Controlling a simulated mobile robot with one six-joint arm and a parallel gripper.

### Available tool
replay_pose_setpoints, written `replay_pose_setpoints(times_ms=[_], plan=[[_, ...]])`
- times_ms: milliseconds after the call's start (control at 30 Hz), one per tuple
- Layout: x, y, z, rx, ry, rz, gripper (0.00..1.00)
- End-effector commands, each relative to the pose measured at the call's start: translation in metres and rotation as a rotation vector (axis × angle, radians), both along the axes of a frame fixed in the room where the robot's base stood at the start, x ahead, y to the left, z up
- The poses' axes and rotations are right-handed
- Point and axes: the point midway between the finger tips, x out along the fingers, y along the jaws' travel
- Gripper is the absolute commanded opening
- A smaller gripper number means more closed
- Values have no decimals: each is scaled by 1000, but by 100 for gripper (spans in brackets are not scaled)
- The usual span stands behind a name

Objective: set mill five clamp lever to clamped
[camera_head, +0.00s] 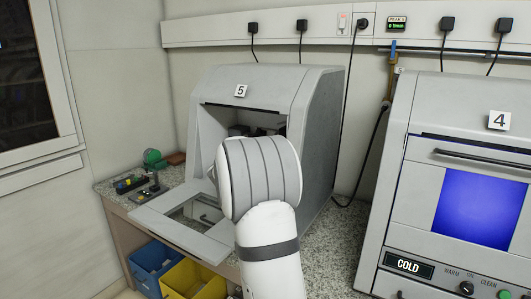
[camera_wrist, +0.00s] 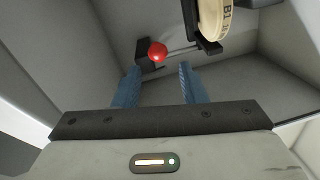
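Mill five (camera_head: 318,105) stands in the middle of the head view with its front door (camera_head: 160,222) folded down open. My arm reaches into its opening and hides most of the inside. In the wrist view, the clamp lever (camera_wrist: 180,50) is a thin metal rod with a red ball knob (camera_wrist: 158,52). It points left from a dark holder (camera_wrist: 208,47) beside a cream disc (camera_wrist: 212,18) with partly readable lettering. My gripper (camera_wrist: 157,72) is open with its two blue fingers apart. The knob shows just beyond the fingertips, between them, with nothing gripped.
A dark block (camera_wrist: 143,47) sits just left of the knob, close to the left finger. The mill's grey inner walls (camera_wrist: 85,45) surround the gripper. Mill four (camera_head: 450,180) stands at right. Blue (camera_head: 152,262) and yellow (camera_head: 190,280) bins sit below the counter.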

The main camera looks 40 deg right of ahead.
Motion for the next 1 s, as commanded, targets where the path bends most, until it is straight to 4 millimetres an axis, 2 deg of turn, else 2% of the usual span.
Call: replay_pose_setpoints(times_ms=[300, 433, 800, 1000], plan=[[19, -52, 1, 1, 0, -12, 38], [24, -65, 1, 2, 0, -13, 38], [27, -72, 1, 2, 0, -13, 38], [27, -72, 1, 2, 0, -14, 22]])
